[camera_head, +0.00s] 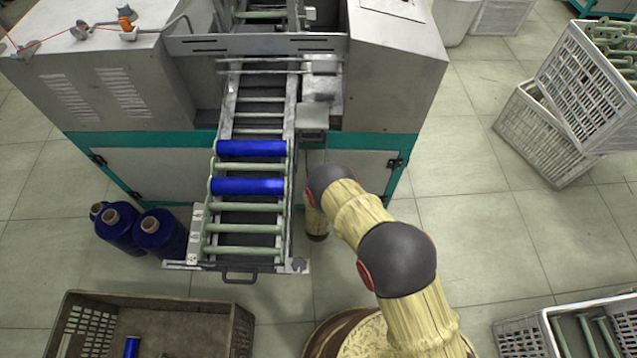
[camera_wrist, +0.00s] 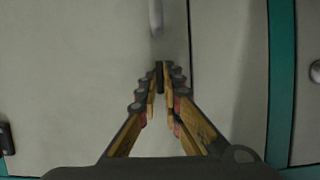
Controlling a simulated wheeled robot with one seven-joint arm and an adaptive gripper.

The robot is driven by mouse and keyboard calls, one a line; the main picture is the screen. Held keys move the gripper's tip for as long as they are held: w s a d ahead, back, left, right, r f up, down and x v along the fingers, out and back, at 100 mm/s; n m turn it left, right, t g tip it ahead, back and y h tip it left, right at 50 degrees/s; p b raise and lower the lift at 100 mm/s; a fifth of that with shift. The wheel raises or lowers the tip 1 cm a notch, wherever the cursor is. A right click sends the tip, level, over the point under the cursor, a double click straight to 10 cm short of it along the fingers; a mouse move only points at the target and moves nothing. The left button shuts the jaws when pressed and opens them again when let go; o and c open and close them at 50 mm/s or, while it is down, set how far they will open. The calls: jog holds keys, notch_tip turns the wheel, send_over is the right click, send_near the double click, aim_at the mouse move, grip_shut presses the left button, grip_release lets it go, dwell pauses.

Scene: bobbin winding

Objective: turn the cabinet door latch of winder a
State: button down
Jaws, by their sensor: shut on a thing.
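In the wrist view the pale cabinet door (camera_wrist: 75,75) of the winder fills most of the picture. A small dark latch (camera_wrist: 159,76) shows between the fingertips of my gripper (camera_wrist: 161,88). My gripper is shut on it, with the fingers pointing at the door face. The latch is mostly hidden by the fingers, so its exact angle is hard to tell. In the head view the winder (camera_head: 395,60) stands at the back, and my arm reaches down to its lower front beside the bobbin rack. My fingers and the latch are hidden there.
The bobbin rack (camera_head: 245,252) with two blue bobbins juts out left of my arm. Blue yarn cones (camera_head: 158,230) stand on the floor further left. A brown crate (camera_head: 225,320) is at the front left.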

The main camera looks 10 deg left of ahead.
dwell(0.6)
jog(key=c, duration=2)
grip_release()
jog(key=shift+w, duration=0.1)
jog(key=shift+o, duration=0.2)
jog(key=v, duration=1.2)
